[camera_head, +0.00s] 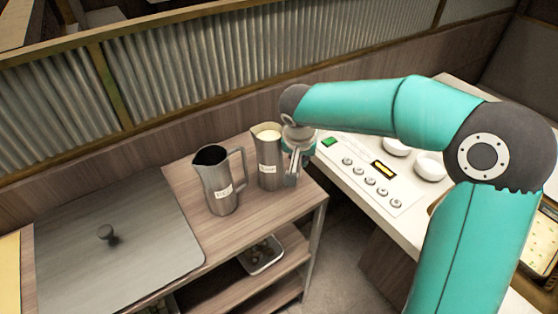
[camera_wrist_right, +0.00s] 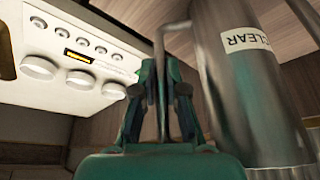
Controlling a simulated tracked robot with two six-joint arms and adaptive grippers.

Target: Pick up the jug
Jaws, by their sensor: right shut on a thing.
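Two steel jugs stand upright on the wooden side table. The right-hand jug (camera_head: 268,157) has pale liquid at its top and a white label; it also fills the right of the right wrist view (camera_wrist_right: 235,90), where the label reads "CLEAR". The other jug (camera_head: 215,180) is left of it, looks dark inside, and has its handle toward the right. My right gripper (camera_head: 293,178) is at the right side of the pale-filled jug. In the right wrist view its fingers (camera_wrist_right: 163,100) are shut around the jug's thin handle (camera_wrist_right: 160,60). My left gripper is not in view.
A grey lid with a knob (camera_head: 105,235) covers the table's left part. A small tray (camera_head: 262,256) sits on the shelf below. A corrugated wall panel stands behind.

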